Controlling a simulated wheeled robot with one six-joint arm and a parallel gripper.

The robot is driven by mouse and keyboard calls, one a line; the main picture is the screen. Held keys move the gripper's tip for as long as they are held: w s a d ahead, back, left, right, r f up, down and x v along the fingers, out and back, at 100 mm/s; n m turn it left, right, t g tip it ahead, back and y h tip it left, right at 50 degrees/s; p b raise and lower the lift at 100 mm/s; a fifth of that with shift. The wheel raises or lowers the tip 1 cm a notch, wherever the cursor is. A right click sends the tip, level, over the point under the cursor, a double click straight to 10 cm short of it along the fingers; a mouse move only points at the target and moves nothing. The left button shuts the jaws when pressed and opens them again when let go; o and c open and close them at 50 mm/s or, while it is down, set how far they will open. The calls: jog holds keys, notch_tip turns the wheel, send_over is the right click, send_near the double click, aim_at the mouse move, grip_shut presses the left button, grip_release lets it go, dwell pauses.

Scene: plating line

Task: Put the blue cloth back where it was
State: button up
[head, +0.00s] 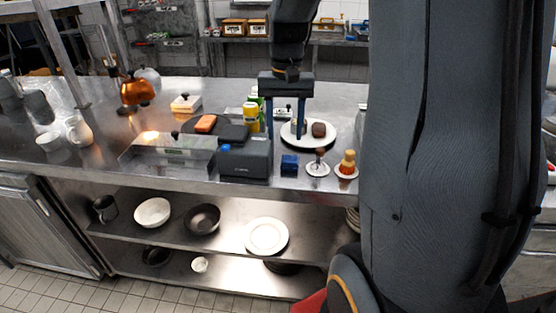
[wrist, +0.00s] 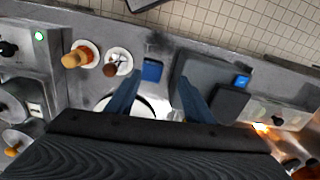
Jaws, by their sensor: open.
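The blue cloth (head: 290,164) looks like a small folded square. It lies flat near the front edge of the steel counter, just right of a dark box. The wrist view also shows the cloth (wrist: 152,70), beyond and between my fingertips. My gripper (head: 285,138) is open and empty, pointing down above the counter behind the cloth. Its two blue fingers also show in the wrist view (wrist: 158,84), apart from the cloth.
The dark box (head: 245,162) stands left of the cloth. Two small white dishes, one with a dark-handled tool (head: 318,168) and one with a wooden-topped brush (head: 347,164), stand right. A white plate (head: 330,140) holding a brown item is behind. A yellow container (head: 250,117) stands nearby.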

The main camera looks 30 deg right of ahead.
jog(key=s+a+f+n+t, duration=0.1)
jog(key=s+a+f+n, duration=0.4)
jog(key=s+a, duration=0.7)
notch_tip(320, 180, down, 3)
jog(key=shift+s+a+r+n, duration=0.2)
jog(key=shift+s+n, duration=0.2)
jog(key=shift+s, duration=0.45)
jog(key=shift+c, duration=0.2)
